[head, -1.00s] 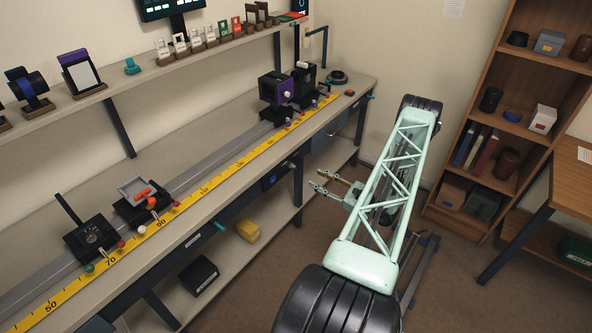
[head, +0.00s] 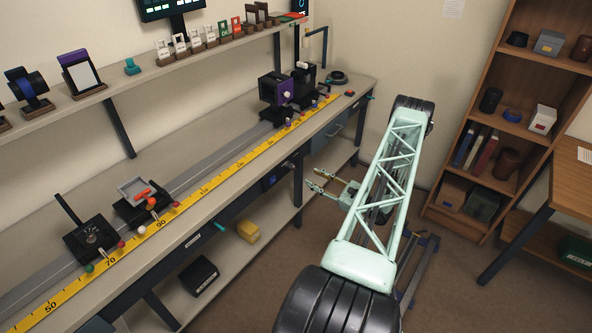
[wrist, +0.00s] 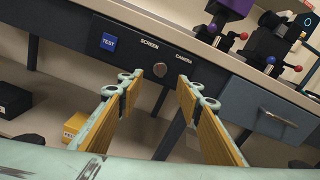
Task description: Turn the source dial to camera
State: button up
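The source dial (wrist: 161,71) is a small round grey knob on the dark front panel of the bench. It sits below and between the printed words SCREEN and CAMERA in the wrist view. Which word it points at is too small to tell. In the head view the dial (head: 290,165) is a tiny knob on the bench front. My gripper (wrist: 159,88) is open and empty, its two padded fingers on either side of the dial in the picture, apparently still short of it. In the head view my gripper (head: 318,182) is in front of the bench, apart from the panel.
A blue TEST button (wrist: 108,42) is left of the dial. A drawer with a handle (wrist: 279,118) is to the right. Bench legs and a lower shelf with a yellow item (head: 248,231) lie below. The floor before the bench is clear.

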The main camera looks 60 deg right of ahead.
aim_at(296, 169)
jog(key=shift+w+d, duration=0.3)
jog(key=shift+w, duration=1.55)
jog(key=shift+w+d, duration=0.35)
jog(key=shift+w, duration=1.45)
jog(key=shift+w+d, duration=0.3)
jog(key=shift+w, duration=1.55)
jog(key=c, duration=0.9)
